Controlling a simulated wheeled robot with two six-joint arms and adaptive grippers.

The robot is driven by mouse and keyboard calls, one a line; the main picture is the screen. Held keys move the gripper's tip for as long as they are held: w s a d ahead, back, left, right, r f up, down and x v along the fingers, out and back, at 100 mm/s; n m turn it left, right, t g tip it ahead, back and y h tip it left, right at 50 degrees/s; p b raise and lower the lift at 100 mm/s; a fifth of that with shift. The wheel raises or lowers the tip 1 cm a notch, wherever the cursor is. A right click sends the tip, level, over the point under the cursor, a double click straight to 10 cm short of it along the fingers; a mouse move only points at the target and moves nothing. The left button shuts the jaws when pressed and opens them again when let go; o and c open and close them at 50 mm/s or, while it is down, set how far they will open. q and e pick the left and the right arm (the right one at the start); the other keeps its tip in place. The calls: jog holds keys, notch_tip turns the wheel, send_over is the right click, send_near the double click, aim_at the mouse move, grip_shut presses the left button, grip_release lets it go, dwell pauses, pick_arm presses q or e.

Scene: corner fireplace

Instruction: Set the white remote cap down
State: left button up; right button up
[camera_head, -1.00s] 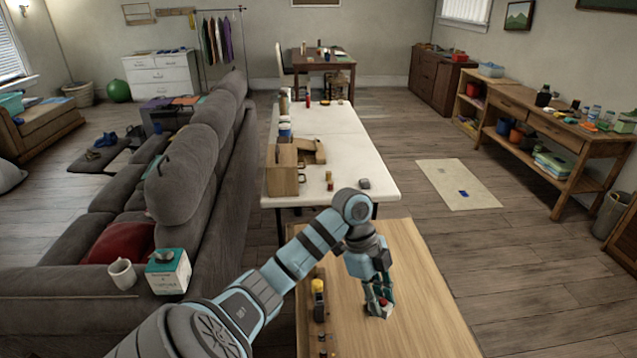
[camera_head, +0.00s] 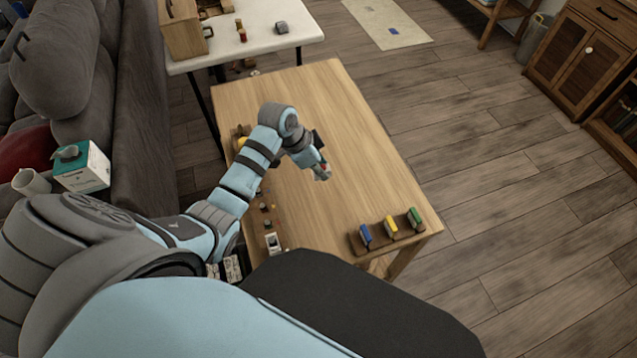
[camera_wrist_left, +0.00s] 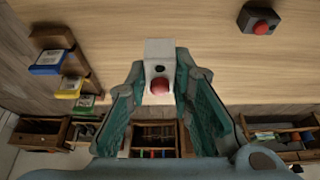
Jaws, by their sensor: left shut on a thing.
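My left gripper (camera_head: 321,174) is over the middle of the wooden table (camera_head: 300,95). In the left wrist view its two teal fingers (camera_wrist_left: 160,95) are closed on the white remote cap (camera_wrist_left: 158,50), a pale block with a black dot and a red button facing the camera. I cannot tell whether the cap touches the tabletop. My right gripper is not in view.
A wooden rack with blue, yellow and green pieces (camera_head: 391,228) stands at the table's near right corner. Small items (camera_head: 268,222) line the left edge. In the wrist view, a dark block with a red button (camera_wrist_left: 259,19) lies on the table. The table's far part is clear.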

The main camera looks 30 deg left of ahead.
pick_arm(q)
notch_tip(320, 180, down, 9)
jog(key=shift+d+f+b, duration=0.1)
jog(key=shift+d+b, duration=0.05)
jog(key=shift+b, duration=1)
jog(key=shift+f, duration=0.1)
jog(key=shift+f, duration=0.1)
jog(key=o, duration=0.9)
jog(key=shift+o, duration=0.2)
jog(key=shift+r, duration=0.45)
jog(key=p+v, duration=0.4)
jog(key=v, duration=0.7)
jog(key=shift+a+r, duration=0.15)
jog(key=shift+a, duration=0.1)
